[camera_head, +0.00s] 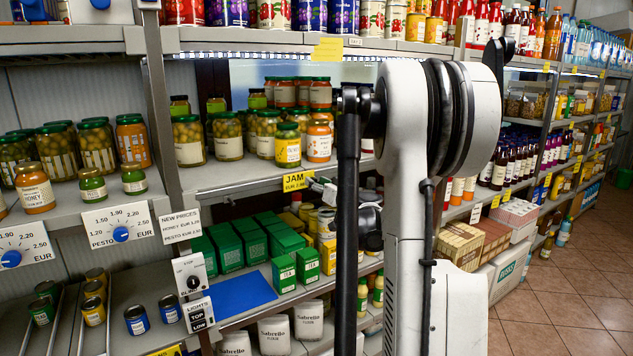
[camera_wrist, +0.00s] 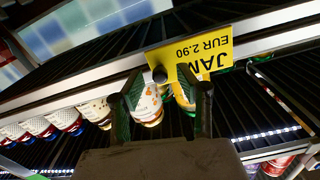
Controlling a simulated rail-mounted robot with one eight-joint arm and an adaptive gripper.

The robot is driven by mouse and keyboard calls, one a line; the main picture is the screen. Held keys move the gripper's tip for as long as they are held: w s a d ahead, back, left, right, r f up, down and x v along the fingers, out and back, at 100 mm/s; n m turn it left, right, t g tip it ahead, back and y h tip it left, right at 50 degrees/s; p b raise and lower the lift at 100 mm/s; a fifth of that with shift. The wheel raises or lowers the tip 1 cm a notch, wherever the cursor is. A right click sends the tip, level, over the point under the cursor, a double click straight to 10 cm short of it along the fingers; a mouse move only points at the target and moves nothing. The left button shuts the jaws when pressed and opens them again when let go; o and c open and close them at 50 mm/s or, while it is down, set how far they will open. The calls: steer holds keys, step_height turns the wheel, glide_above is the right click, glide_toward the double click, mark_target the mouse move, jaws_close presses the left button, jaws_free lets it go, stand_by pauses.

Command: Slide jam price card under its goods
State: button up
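The yellow jam price card (camera_head: 298,180), reading "JAM EUR 2.90", hangs on the front edge of the middle shelf (camera_head: 235,187). The card is upside down in the wrist view (camera_wrist: 207,50), with a dark round knob (camera_wrist: 160,74) at its edge. Above it in the head view stand a yellow-labelled jar (camera_head: 288,146) and an orange jar (camera_head: 319,141); I cannot read which is jam. My gripper (camera_wrist: 160,92) has its fingers spread, one either side of the knob and close to the card. Whether they touch it is unclear. In the head view my arm hides the shelf to the right.
Several green-lidded olive jars (camera_head: 228,137) fill the shelf left of the card. Below are green boxes (camera_head: 308,265) and a blue mat (camera_head: 240,296). Tiled floor is open at right.

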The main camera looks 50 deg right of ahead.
steer(key=shift+w+d, duration=0.1)
steer(key=shift+w, duration=0.25)
steer(key=shift+c, duration=0.4)
jaws_close()
